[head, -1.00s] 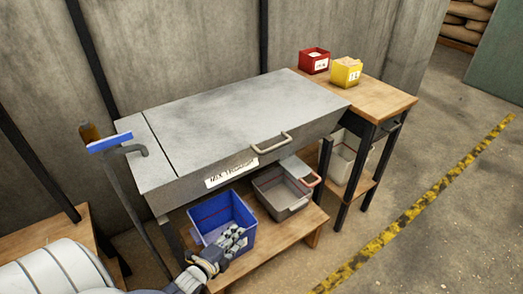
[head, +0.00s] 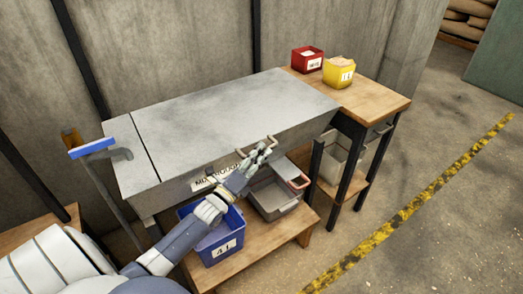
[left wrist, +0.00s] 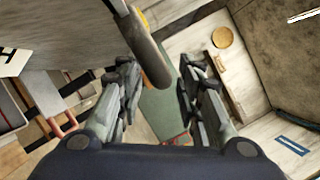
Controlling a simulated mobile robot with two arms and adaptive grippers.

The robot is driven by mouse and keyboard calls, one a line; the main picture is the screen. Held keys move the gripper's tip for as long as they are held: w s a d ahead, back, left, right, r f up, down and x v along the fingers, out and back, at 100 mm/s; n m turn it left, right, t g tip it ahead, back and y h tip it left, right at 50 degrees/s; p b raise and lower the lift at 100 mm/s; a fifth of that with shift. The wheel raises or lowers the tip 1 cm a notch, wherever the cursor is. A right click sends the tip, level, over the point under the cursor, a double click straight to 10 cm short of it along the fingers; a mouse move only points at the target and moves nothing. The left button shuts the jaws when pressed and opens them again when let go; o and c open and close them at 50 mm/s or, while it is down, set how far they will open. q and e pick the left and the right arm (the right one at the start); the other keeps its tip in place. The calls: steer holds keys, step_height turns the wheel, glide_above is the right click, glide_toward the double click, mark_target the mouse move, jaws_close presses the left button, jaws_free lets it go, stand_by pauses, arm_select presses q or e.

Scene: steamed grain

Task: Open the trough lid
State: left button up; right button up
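The grey metal trough lid (head: 235,112) lies flat and shut on the trough in the head view. Its bar handle (head: 271,143) is on the front edge, partly hidden by my left gripper (head: 258,154). In the left wrist view the handle (left wrist: 152,62) reaches down between the two fingers of my left gripper (left wrist: 163,85). The fingers are spread apart, with gaps visible beside the handle. My right gripper is not in view.
A blue bin (head: 222,247) and a grey bin (head: 272,196) with a reddish handle sit on the lower wooden shelf (head: 285,237). A red box (head: 307,60) and a yellow box (head: 338,72) stand on the side table (head: 375,98). A blue-topped lever (head: 92,148) stands left.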

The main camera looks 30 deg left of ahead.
arm_select(q)
steer(key=shift+x, duration=0.9)
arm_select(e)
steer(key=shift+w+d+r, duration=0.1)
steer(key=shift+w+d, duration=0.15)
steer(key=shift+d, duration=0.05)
arm_select(q)
jaws_close()
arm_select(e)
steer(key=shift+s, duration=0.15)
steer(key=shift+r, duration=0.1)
